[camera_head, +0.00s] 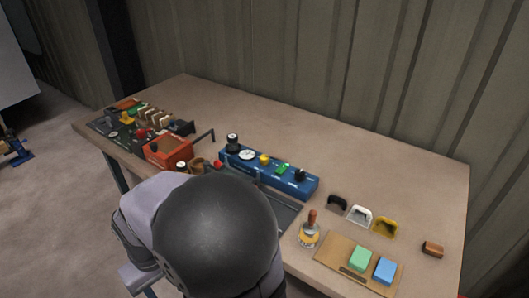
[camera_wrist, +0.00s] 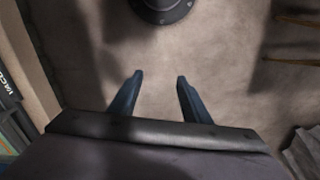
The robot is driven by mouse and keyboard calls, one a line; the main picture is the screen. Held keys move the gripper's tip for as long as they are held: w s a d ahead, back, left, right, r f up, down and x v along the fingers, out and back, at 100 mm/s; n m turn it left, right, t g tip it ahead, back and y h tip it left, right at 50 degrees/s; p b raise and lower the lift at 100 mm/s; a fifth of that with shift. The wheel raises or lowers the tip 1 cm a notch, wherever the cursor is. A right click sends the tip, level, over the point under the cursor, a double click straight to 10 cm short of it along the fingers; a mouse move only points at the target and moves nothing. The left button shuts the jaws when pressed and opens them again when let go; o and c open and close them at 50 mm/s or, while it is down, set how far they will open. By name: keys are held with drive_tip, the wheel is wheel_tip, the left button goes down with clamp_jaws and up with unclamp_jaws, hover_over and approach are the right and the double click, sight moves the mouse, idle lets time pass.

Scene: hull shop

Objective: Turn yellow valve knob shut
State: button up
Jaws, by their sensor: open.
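A small yellow knob-like part (camera_head: 127,118) sits on the dark panel (camera_head: 104,127) at the far left of the table in the head view. A second small yellow part (camera_head: 264,158) is on top of the blue control box (camera_head: 300,187). I cannot tell from here which is the valve knob or how it is turned. My gripper (camera_wrist: 160,76) is open and empty in the wrist view, its two dark blue fingers apart above a bare brownish surface. No yellow knob shows there. In the head view my gripper is hidden behind my own arm.
An orange-red box (camera_head: 167,150) with a dark crank stands between the dark panel and the blue box. A wooden-handled stamp (camera_head: 310,230), a tan board (camera_head: 330,262) with green and blue blocks, and several coloured handles lie at right. The table's back strip is clear before the wall.

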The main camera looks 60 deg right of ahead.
drive_tip(key=w+d+r+m+p, duration=0.5)
drive_tip(key=w+d+r+m, duration=0.2)
drive_tip(key=w+d, duration=0.45)
wheel_tip(320, 180, up, 7)
drive_tip(key=m+p, duration=1)
drive_tip(key=m, duration=0.5)
hover_over(264, 157)
drive_tip(key=shift+f, duration=0.2)
drive_tip(key=shift+s+d, duration=0.1)
drive_tip(key=shift+f+p, duration=1.1)
drive_tip(key=shift+f, duration=2.55)
drive_tip(key=c, duration=1)
